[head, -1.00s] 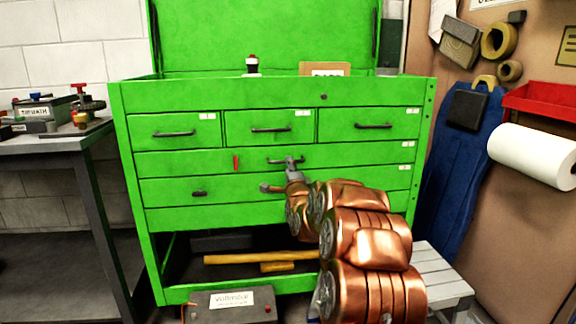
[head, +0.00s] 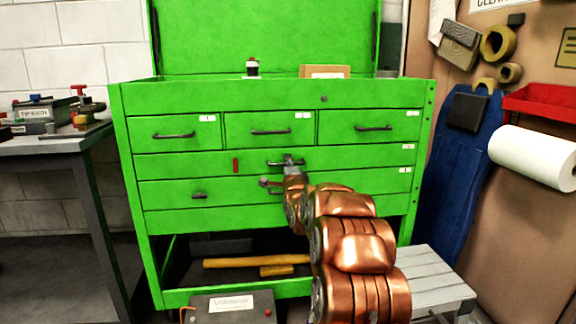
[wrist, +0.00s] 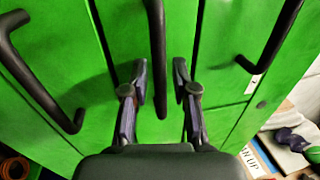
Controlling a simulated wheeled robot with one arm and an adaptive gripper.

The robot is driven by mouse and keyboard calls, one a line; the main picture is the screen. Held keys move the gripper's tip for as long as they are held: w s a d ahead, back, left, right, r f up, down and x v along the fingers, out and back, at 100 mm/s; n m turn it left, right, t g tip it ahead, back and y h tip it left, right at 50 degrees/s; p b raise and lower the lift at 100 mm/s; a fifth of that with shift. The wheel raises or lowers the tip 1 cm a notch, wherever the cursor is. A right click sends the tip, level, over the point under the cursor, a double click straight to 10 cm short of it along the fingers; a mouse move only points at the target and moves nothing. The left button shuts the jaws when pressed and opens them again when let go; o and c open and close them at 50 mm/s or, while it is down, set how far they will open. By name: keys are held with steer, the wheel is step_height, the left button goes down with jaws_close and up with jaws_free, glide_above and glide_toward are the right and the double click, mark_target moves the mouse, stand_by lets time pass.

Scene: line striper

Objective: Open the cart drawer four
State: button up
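The green tool cart (head: 350,94) stands ahead with its lid up. The wide drawer (head: 345,160) just under the top row of three drawers is shut; by order it is drawer four, though its small label is too small to read. Its dark bar handle (head: 273,163) is partly covered by my gripper (head: 291,161). In the wrist view, my gripper (wrist: 160,82) is open, with one finger on each side of a dark handle (wrist: 157,45). A gap shows between each finger and the handle.
A red tab (head: 236,165) sits on drawer four's front. A hammer (head: 255,263) lies in the open bottom bay. A grey stool (head: 435,275) stands at the right, a workbench (head: 50,145) at the left.

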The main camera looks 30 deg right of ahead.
jaws_close()
stand_by(0.4)
